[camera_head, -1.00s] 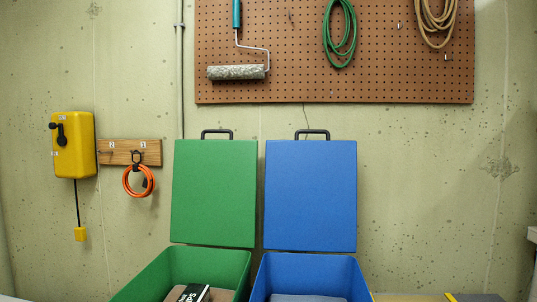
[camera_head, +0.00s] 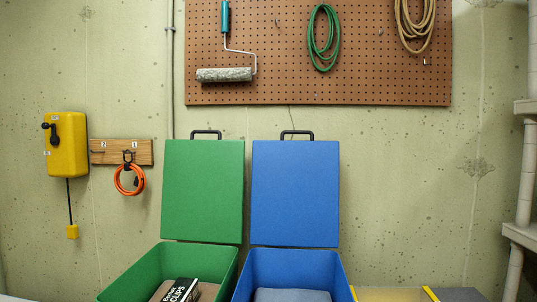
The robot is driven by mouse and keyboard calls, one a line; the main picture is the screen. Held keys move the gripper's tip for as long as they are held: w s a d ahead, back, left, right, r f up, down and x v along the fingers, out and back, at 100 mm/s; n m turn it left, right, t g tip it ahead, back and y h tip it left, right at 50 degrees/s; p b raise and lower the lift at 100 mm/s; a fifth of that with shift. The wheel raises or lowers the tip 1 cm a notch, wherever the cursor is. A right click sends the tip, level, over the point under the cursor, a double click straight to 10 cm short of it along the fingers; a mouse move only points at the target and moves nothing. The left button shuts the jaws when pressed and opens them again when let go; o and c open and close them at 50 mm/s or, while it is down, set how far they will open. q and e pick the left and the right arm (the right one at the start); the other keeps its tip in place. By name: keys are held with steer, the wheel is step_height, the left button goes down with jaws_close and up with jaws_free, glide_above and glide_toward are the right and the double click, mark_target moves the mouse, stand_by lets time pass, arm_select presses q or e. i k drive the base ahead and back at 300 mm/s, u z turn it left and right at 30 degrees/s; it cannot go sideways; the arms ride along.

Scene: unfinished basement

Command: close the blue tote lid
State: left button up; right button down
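The blue tote (camera_head: 341,279) stands at the bottom centre of the head view. Its blue lid (camera_head: 295,194) is open and stands upright behind it, with a black handle (camera_head: 297,134) at the top edge. A grey-blue item (camera_head: 291,295) lies inside the blue tote. The green tote (camera_head: 131,284) stands close on its left, and its green lid (camera_head: 203,191) is also open and upright. Neither of my grippers shows in this view.
A black box marked "CLIPS" (camera_head: 182,291) lies in the green tote. A tan surface with yellow strips (camera_head: 388,294) is at the right. Pale shelving (camera_head: 522,232) stands at the right edge. Behind are a pegboard (camera_head: 318,85), a yellow wall box (camera_head: 66,145) and an orange cable loop (camera_head: 120,179).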

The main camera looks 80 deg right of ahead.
mark_target(294, 190)
steer(key=k, duration=1)
steer(key=z, duration=0.45)
